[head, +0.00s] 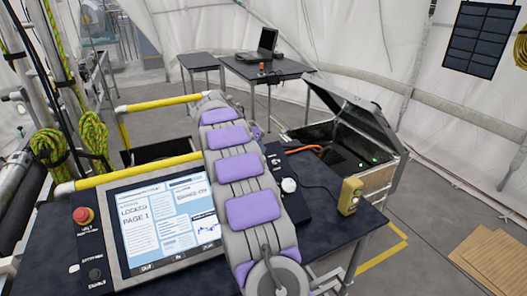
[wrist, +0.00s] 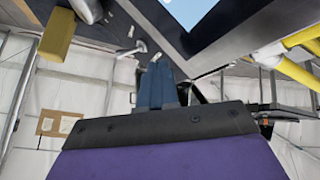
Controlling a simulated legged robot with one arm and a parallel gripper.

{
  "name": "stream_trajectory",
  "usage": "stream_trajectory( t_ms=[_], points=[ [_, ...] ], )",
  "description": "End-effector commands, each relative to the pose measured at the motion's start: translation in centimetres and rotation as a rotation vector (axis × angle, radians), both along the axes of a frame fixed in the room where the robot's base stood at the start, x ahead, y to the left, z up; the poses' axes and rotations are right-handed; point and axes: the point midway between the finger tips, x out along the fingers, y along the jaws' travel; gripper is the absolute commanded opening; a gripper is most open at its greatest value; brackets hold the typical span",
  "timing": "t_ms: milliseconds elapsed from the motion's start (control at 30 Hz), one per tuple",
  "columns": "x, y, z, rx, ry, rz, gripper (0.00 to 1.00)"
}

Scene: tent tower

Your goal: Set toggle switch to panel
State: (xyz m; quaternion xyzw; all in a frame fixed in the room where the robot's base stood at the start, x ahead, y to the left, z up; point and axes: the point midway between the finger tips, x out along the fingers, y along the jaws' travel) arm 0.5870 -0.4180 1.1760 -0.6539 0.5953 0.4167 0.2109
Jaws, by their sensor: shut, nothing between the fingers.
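A small silver toggle switch (wrist: 138,47) shows in the wrist view on the dark panel (wrist: 172,35), which appears upside down there. My gripper (wrist: 157,68) has its blue fingers shut and empty, with the tips close to the switch. I cannot tell whether they touch it. In the head view my purple-padded arm crosses the dark console (head: 340,222) and hides most of the gripper. The switch's setting is too small to read.
A screen reading "LOCKED PAGE 1" (head: 165,222) and a red emergency button (head: 83,215) lie left of my arm. A round white knob (head: 289,185) and a yellow box (head: 350,195) stand right. Yellow rails (head: 130,175) and an open case (head: 350,140) lie beyond.

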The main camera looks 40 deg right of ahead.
Motion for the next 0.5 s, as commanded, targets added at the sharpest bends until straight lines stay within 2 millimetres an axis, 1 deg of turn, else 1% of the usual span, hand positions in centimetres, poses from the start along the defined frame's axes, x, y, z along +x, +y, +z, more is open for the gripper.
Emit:
stream_trajectory(
  t_ms=[267, 500],
  points=[
    [-1.1, 2.6, 2.9, 0.001, -0.001, 0.002, 0.00],
    [-2.1, 5.8, 5.9, -0.001, -0.004, 0.003, 0.00]
  ],
)
